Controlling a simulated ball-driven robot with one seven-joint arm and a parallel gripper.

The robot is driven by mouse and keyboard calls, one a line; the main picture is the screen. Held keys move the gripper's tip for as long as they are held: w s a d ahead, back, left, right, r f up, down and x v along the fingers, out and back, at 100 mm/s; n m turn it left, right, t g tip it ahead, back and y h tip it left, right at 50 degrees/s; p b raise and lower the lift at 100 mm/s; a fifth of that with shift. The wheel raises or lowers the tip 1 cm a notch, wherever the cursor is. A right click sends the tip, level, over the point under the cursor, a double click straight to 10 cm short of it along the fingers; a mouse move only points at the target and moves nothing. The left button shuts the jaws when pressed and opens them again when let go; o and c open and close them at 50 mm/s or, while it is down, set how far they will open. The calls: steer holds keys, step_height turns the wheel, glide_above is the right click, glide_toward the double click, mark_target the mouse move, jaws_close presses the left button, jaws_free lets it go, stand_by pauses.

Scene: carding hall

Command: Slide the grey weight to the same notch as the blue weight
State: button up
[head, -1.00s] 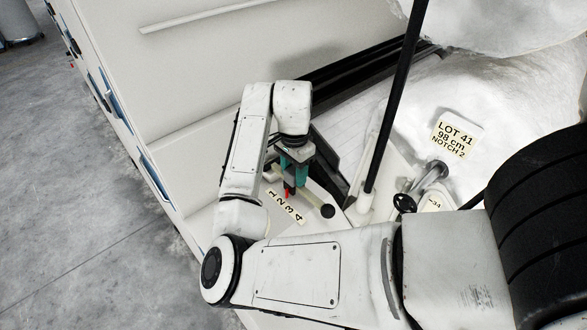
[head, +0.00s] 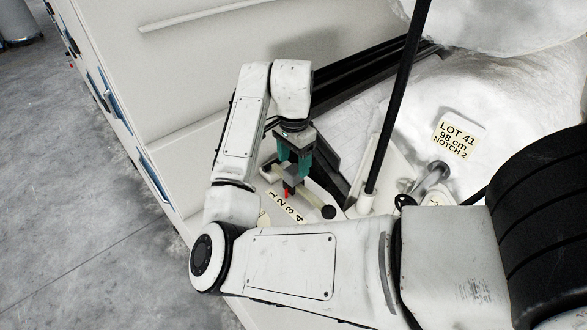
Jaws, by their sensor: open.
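My gripper (head: 294,166) points down over a small notched scale and is open, its teal fingers just above or around a small grey block (head: 287,173), which looks like the grey weight. I cannot tell whether the fingers touch it. A red pointer (head: 288,192) shows below the block, near the middle of the number strip (head: 283,207) reading 1 to 4. The pale bar (head: 315,193) runs beside the strip to a dark round end (head: 329,212). I cannot make out a blue weight; my gripper covers part of the bar.
A card (head: 456,138) reading LOT 41, 98 cm, NOTCH 2 lies on the white fibre at the right. A black upright rod (head: 399,95) stands right of my gripper. A dark handwheel (head: 404,201) is nearby. Cream machine panels rise behind; open floor lies left.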

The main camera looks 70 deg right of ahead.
mark_target(294, 169)
step_height(294, 169, up, 7)
stand_by(0.3)
steer(key=shift+f, duration=0.15)
stand_by(0.4)
